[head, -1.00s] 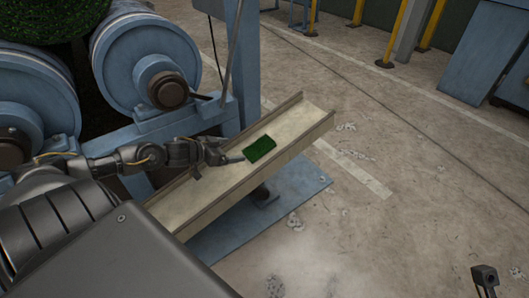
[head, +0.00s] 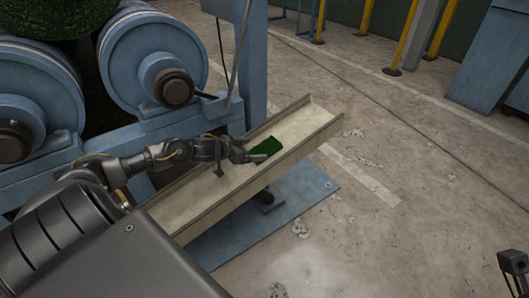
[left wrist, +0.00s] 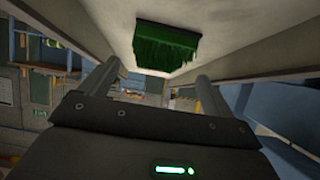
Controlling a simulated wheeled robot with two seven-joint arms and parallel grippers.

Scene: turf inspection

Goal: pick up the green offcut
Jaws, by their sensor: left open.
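The green offcut (head: 266,148) is a small dark green turf piece lying in the pale sloping chute (head: 311,118). My left gripper (head: 242,165) is over the chute, just left of the offcut, with one finger close beside it. In the left wrist view the two fingers (left wrist: 160,76) are spread apart with nothing between them, and the offcut (left wrist: 167,45) shows just beyond the fingertips. A dark part at the lower right edge of the head view looks like my right gripper (head: 514,262); its jaws cannot be made out.
Blue rollers (head: 155,65) on a blue frame stand behind my left arm. The chute has raised side walls and stands over a blue base plate (head: 310,195). Yellow posts (head: 404,40) stand at the back. The concrete floor to the right is mostly clear, with small pale scraps.

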